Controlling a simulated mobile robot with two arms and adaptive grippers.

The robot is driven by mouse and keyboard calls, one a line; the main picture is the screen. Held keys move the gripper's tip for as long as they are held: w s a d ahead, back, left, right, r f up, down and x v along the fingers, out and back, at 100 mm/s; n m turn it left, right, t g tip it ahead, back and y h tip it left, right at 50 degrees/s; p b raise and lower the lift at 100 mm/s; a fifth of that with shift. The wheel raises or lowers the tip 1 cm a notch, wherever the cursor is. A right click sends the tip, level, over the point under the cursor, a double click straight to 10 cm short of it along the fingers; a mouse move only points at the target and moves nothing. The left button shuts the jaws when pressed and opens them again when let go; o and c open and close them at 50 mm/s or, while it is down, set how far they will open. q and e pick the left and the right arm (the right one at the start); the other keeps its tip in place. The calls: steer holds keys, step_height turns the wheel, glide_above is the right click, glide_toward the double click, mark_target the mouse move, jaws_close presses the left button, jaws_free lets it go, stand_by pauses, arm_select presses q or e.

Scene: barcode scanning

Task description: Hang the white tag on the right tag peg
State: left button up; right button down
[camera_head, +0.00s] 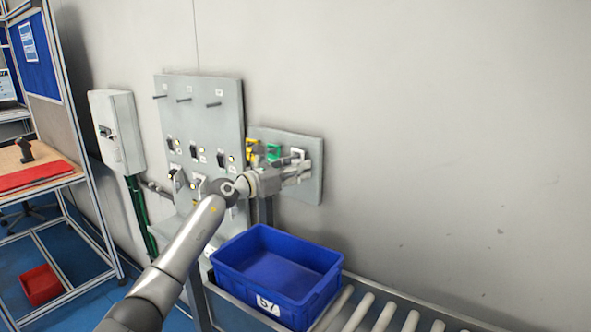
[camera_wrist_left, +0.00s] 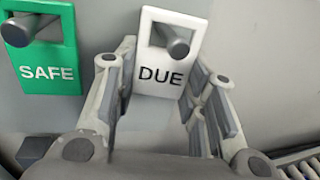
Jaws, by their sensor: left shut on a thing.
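In the head view the white tag (camera_head: 298,153) shows at the right of a small grey board (camera_head: 316,190). My left gripper (camera_wrist_left: 163,80) has its fingers on either side of the tag's lower part and is shut on it. In the head view my left gripper (camera_head: 303,170) reaches to that board. Three bare pegs stick out near the top of the tall grey panel; the right tag peg (camera_head: 214,104) is the rightmost. My right gripper is out of view.
A green SAFE tag (camera_wrist_left: 45,62) hangs left of the white one, and a yellow tag (camera_head: 252,149) hangs further left. The tall panel (camera_head: 218,125) carries several switches. A blue crate (camera_head: 235,277) and a roller conveyor (camera_head: 383,316) lie below. The wall to the right is clear.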

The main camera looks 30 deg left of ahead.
arm_select(q)
steer(key=shift+f, duration=0.15)
stand_by(0.5)
steer(key=o, duration=1.1)
steer(key=shift+s, duration=0.1)
steer(key=v, duration=0.3)
steer(key=d+v, duration=0.1)
steer(key=v, duration=0.2)
steer(key=d+p+v, duration=0.1)
steer(key=v, duration=0.2)
steer(key=shift+s, duration=0.65)
